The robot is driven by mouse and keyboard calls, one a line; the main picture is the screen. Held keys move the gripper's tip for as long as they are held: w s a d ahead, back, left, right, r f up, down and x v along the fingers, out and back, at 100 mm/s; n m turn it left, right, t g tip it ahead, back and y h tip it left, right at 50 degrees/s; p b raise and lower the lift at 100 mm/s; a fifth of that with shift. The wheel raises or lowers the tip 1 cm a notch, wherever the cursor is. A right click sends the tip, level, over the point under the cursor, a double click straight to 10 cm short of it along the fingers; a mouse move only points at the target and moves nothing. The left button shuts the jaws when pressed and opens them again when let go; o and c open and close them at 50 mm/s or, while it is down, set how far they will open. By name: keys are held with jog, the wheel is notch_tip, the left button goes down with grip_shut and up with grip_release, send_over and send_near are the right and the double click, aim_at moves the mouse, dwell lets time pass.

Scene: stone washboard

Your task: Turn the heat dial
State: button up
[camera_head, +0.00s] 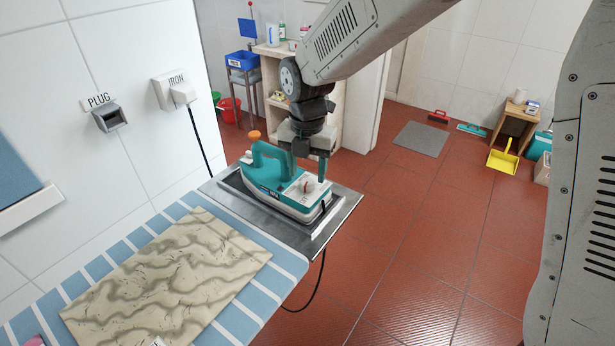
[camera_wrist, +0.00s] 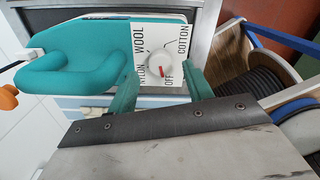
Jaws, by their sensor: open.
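The teal iron (camera_head: 275,187) rests on a metal stand at the end of the ironing board. Its heat dial (camera_head: 307,187) sits on a white plate on the iron's near right end. In the wrist view the dial (camera_wrist: 160,64) is a round white knob with a red mark on its lower side, towards OFF. The plate reads NYLON, WOOL, COTTON and OFF. My gripper (camera_head: 309,172) is open above the dial, fingers pointing down. In the wrist view my gripper (camera_wrist: 162,84) has one finger on each side of the dial, apart from it.
The iron's teal handle (camera_wrist: 75,65) rises beside the dial. The metal stand (camera_head: 346,208) surrounds the iron. A patterned cloth (camera_head: 165,285) lies on the striped board (camera_head: 240,312). A black cord hangs below the stand. Open red floor (camera_head: 430,260) lies to the right.

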aim_at(307, 185)
jog(key=shift+f, duration=1.35)
jog(key=c, duration=1)
